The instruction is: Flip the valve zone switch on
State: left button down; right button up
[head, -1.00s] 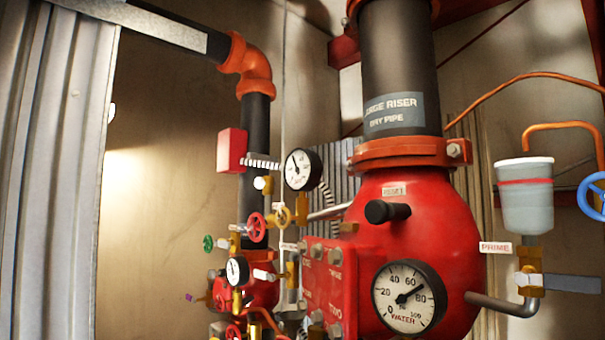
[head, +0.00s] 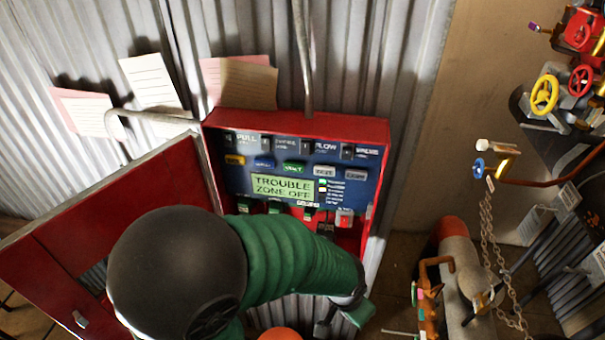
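The valve zone switch (head: 347,151) is a small dark switch beside the label "VALVE", at the right end of the top row on the blue panel face. The panel sits in an open red box (head: 300,122). Its screen (head: 283,188) reads "TROUBLE ZONE OFF". The switch is too small to tell its position. My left arm, with a green sleeve and a dark round joint, crosses below the panel. My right gripper is not in view.
The red door (head: 105,230) hangs open to the left. Papers (head: 150,82) are on the corrugated wall. Conduits run to the box. At right are red and yellow valve wheels (head: 545,95), a hanging chain (head: 487,225) and a pipe (head: 462,265).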

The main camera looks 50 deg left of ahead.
aim_at(347, 151)
jog(key=u, duration=1.45)
